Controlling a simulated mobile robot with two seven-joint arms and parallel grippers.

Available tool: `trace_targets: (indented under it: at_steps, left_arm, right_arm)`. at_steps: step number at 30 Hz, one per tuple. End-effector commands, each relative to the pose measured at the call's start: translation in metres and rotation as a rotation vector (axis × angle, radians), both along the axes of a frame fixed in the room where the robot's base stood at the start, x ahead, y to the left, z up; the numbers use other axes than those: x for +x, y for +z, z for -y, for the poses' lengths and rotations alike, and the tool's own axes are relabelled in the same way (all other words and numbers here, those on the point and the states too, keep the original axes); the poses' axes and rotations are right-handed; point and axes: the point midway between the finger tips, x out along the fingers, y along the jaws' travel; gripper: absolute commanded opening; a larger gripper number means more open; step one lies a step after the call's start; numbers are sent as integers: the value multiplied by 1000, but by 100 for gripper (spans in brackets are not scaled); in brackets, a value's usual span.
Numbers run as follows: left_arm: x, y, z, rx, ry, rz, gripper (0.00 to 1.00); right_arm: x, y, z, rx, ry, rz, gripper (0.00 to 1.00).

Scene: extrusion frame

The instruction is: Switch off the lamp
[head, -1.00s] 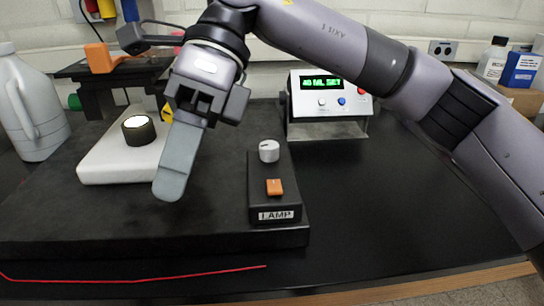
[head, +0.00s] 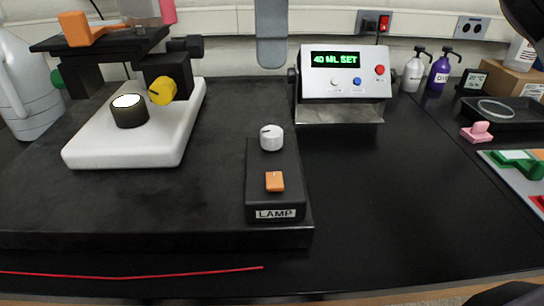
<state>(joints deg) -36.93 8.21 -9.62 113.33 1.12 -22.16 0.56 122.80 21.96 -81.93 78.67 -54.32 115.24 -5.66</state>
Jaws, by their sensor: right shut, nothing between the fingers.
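The lamp's black control box (head: 261,190) carries a LAMP label, an orange rocker switch (head: 274,181) and a pale round knob (head: 271,138). The round black lamp housing (head: 130,116) stands on a white base (head: 150,150) at the left, and its top glows bright white. My right gripper (head: 271,58) hangs in from the top edge, above and beyond the control box. Its grey fingers are shut with nothing between them, and it is apart from the knob and switch. My left gripper is not in view.
A meter reading 40 ML SET (head: 345,80) stands behind, right of my right gripper. A microscope-like stand with a yellow knob (head: 162,91) rises over the white base. A white jug (head: 22,90) is at far left. The black bench right of the control box is clear.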

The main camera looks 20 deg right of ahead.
Motion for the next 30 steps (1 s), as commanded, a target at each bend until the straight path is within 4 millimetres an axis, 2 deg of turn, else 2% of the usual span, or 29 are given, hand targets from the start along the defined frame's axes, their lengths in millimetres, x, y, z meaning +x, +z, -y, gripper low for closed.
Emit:
trace_targets:
  at_steps: [5,12,22,30]
  left_arm:
    - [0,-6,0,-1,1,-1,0]
    - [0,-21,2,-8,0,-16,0]
    - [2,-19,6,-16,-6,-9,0]
    - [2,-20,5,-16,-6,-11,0]
  right_arm:
    - [-1,-11,-1,1,1,-4,0]
    - [-6,-55,-1,1,2,-5,0]
    - [-14,-116,-4,0,0,-3,0]
    - [-16,-138,-5,2,0,-2,0]
